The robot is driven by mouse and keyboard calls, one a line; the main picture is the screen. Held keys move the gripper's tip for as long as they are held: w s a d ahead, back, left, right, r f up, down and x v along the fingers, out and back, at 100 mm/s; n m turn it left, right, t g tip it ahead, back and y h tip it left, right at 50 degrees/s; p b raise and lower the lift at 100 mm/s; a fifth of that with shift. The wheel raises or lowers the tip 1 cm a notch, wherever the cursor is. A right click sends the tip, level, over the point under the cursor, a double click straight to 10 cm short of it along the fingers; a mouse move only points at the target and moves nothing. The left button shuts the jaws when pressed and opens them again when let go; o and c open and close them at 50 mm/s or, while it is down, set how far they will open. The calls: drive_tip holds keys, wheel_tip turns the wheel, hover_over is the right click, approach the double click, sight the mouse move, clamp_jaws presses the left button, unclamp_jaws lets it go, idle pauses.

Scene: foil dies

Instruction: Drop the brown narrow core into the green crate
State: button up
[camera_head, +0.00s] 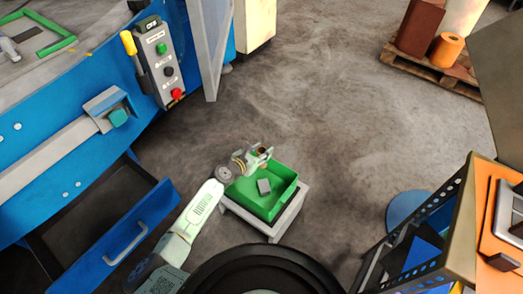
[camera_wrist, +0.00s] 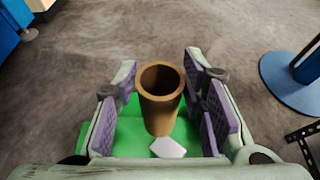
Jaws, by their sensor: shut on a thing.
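The brown narrow core (camera_wrist: 161,98) is a hollow tube, held upright with its open end towards the wrist camera. In the head view my gripper (camera_head: 259,155) is over the back part of the green crate (camera_head: 284,197), and the core (camera_head: 261,150) shows only as a small brown spot between the fingers. The crate is open at the top and stands on a pale stand. In the wrist view the green crate (camera_wrist: 132,136) lies beneath the core.
A grey block (camera_head: 264,186) lies in the crate. A blue drawer (camera_head: 130,235) stands open at the left, below the blue machine (camera_head: 70,150). An orange-topped shelf (camera_head: 490,220) is at the right. A pallet (camera_head: 430,68) with rolls is at the back right. The floor behind the crate is clear.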

wheel_tip(320, 180, down, 5)
drive_tip(key=b, duration=0.3)
drive_tip(key=shift+f, duration=0.15)
drive_tip(key=o, duration=1)
drive_tip(key=v, duration=1.2)
drive_tip(key=shift+s+f, duration=0.1)
